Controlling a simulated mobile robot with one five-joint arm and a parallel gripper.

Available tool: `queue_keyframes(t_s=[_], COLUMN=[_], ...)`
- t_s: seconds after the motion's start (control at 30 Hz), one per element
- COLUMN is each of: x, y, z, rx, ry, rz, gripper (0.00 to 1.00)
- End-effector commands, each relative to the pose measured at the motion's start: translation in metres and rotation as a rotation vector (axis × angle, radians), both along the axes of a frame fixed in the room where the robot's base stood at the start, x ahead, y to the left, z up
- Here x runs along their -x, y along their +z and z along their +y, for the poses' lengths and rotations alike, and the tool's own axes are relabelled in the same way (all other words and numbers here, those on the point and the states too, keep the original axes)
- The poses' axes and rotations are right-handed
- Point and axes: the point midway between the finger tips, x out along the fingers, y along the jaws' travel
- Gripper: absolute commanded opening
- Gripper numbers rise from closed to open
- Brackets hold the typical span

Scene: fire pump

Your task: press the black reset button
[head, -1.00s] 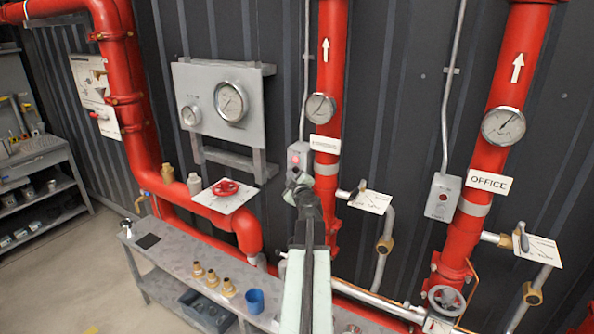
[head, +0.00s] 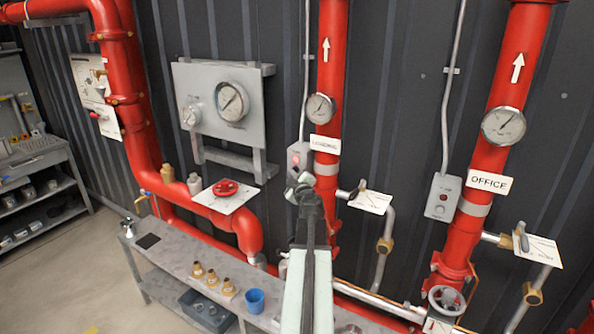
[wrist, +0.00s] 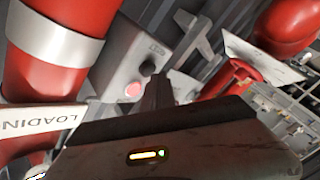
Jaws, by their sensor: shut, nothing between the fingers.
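A grey control box (head: 297,152) hangs beside the LOADING pipe, with a pinkish red lamp on it. In the wrist view the box (wrist: 120,62) shows a round black button (wrist: 148,67) next to the red lamp (wrist: 133,90). My gripper (wrist: 158,80) is shut and empty, its dark tips right in front of the box near the black button. I cannot tell whether they touch it. In the head view my gripper (head: 299,188) covers the lower part of this box.
The red LOADING pipe (head: 328,110) stands close right of the box. A red valve wheel (head: 225,188) is to the left. A second grey box (head: 442,193) hangs by the OFFICE pipe (head: 497,140). A low bench (head: 180,262) with fittings and a blue cup runs below.

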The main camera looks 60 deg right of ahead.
Motion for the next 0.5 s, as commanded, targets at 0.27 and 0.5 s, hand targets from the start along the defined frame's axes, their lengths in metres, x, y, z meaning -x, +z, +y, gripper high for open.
queue_keyframes(t_s=[0.27,0.5], x=[0.0001,0.0003], y=[0.0000,0.0000], z=[-0.0035,-0.0066], rx=[0.000,0.000], ry=[0.000,0.000], rz=[0.000,0.000], gripper=[0.00,0.00])
